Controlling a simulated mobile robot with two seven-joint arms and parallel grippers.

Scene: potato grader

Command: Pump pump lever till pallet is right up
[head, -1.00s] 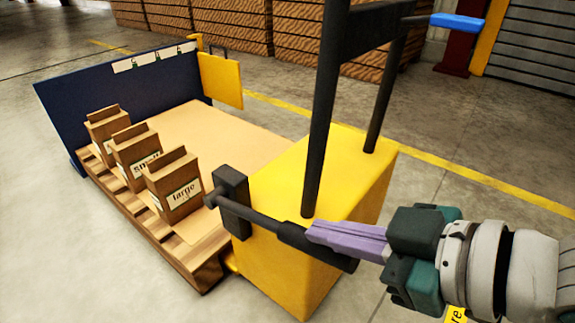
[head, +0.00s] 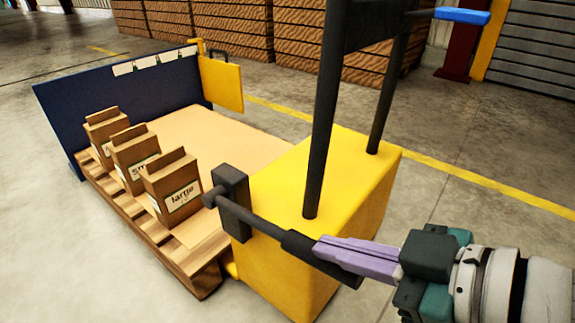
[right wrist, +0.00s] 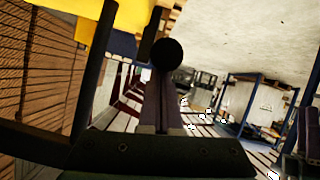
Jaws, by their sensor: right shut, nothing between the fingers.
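The black pump lever (head: 262,226) reaches out from a dark bracket (head: 233,192) on the yellow pump truck body (head: 275,178) and slopes down to the right, ending in a thicker grip. The wooden pallet (head: 183,262) sits low beside the body, carrying several cardboard boxes. My right gripper (head: 318,246) has its purple fingers shut and empty. They lie over the lever's grip, seemingly against its upper side. In the right wrist view the lever's round end (right wrist: 168,53) is at the fingertips (right wrist: 160,85); contact is hard to judge. My left gripper is not in view.
A dark blue panel (head: 120,100) stands behind the pallet, with a yellow plate (head: 221,82) at its right. Black uprights (head: 325,110) rise from the yellow body. Stacked wooden crates (head: 220,25) line the back. The concrete floor to the right is clear.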

